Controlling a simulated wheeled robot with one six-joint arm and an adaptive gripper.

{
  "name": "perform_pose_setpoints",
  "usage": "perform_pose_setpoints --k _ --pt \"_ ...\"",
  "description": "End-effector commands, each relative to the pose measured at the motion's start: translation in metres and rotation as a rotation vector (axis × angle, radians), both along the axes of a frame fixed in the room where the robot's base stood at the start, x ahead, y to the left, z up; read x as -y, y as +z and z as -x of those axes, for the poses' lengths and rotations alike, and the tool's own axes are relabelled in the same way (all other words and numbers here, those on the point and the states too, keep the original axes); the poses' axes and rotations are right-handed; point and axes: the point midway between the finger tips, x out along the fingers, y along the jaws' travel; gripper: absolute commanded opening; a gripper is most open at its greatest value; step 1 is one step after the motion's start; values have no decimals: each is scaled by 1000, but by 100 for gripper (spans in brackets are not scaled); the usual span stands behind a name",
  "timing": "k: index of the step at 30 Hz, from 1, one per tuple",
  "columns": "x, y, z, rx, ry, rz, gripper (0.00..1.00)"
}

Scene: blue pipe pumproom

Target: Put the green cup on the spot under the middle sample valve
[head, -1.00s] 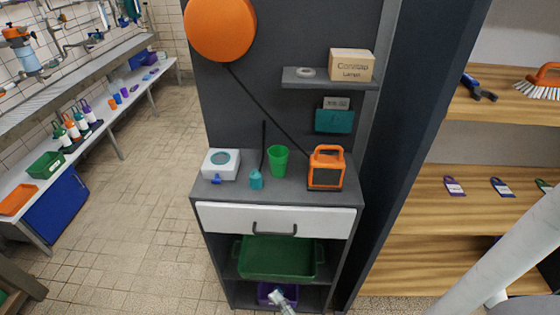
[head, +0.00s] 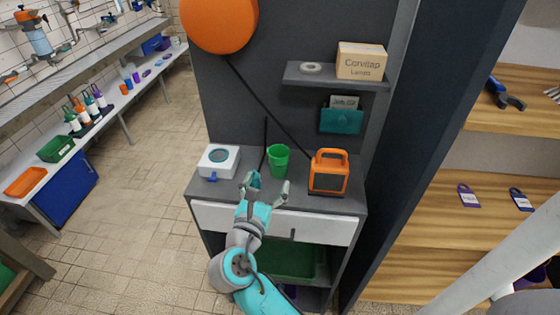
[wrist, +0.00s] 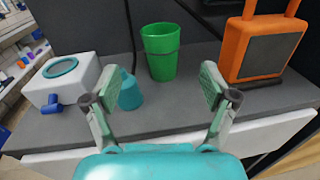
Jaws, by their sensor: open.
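The green cup (head: 278,160) stands upright on the grey top of the drawer cabinet (head: 300,200), between a white box and an orange lantern. In the wrist view the green cup (wrist: 160,52) is ahead of my gripper (wrist: 163,92), just beyond the fingertips and centred between them. My gripper (head: 263,186) is open and empty over the cabinet's front edge. A small teal bottle (wrist: 130,91) stands close to the left finger, in front of the cup and to its left. I cannot make out the sample valves or the spot under them with certainty.
The white box (head: 218,161) stands left of the cup and the orange lantern (head: 328,173) right of it. A small shelf (head: 330,78) with a carton (head: 361,62) is above. A long bench with bottles (head: 84,112) and trays runs along the left wall; tiled floor between is clear.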

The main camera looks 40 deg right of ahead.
Motion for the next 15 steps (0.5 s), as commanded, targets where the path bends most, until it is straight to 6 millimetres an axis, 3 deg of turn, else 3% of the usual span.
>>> perform_pose_setpoints --k 9,15 --pt "36 2 -20 -4 -11 5 85" --pt "49 1 -28 -5 -8 5 85"
